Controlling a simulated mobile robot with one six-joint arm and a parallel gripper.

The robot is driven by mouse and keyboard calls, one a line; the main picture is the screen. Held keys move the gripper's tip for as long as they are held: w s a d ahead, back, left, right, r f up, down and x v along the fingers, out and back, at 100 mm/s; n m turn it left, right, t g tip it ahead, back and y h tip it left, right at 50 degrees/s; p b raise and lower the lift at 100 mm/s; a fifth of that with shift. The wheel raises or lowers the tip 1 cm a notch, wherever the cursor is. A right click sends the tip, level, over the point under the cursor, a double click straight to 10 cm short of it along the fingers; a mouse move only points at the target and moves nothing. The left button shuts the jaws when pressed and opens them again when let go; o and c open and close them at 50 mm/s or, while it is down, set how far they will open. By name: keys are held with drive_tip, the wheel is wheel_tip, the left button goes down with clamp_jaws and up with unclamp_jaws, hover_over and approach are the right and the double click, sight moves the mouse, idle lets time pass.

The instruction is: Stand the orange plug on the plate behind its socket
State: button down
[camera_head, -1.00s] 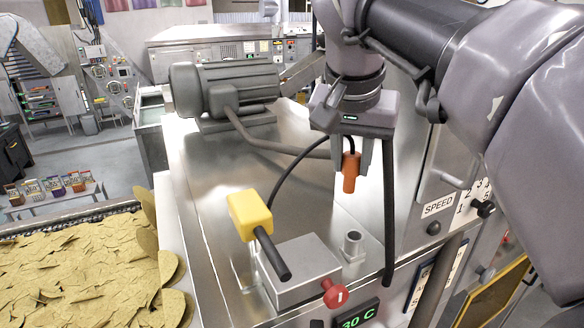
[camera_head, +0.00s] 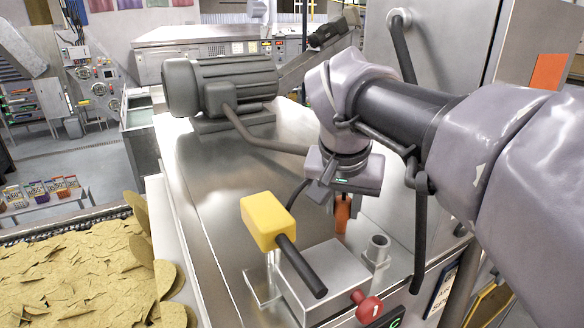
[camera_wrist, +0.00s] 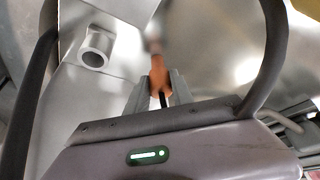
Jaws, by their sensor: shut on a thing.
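My gripper (camera_head: 343,203) is shut on the orange plug (camera_head: 342,218), which hangs roughly upright below it, low over the metal plate (camera_head: 235,180). The metal socket (camera_head: 377,252) is a short hollow tube. The plug is behind it and a little to its left in the head view. In the wrist view, the plug (camera_wrist: 161,72) sits between the fingers (camera_wrist: 160,88), and the empty socket (camera_wrist: 95,50) is at the upper left, apart from it. A reflection lies beyond the plug's tip; I cannot tell whether the tip touches the plate.
A yellow-ended lever (camera_head: 268,222) with a dark rod stands left of the plug, by a metal box (camera_head: 320,285) with a red knob (camera_head: 369,308). A motor (camera_head: 220,88) stands farther back. Open plate lies left of my gripper. A dark cable (camera_wrist: 272,55) loops near the fingers.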

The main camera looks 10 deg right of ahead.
drive_tip(key=c, duration=1.3)
unclamp_jaws()
drive_tip(key=shift+w+a+f, duration=0.1)
drive_tip(key=shift+w+a, duration=0.05)
drive_tip(key=shift+a, duration=0.05)
drive_tip(key=shift+o, duration=1)
drive_tip(key=shift+w+a, duration=0.2)
drive_tip(key=shift+s+d, duration=0.2)
drive_tip(key=shift+d, duration=0.05)
drive_tip(key=p+v, duration=0.9)
drive_tip(key=v, duration=0.3)
drive_tip(key=shift+r, duration=0.25)
drive_tip(key=shift+w+a, duration=0.1)
drive_tip(key=shift+w, duration=0.05)
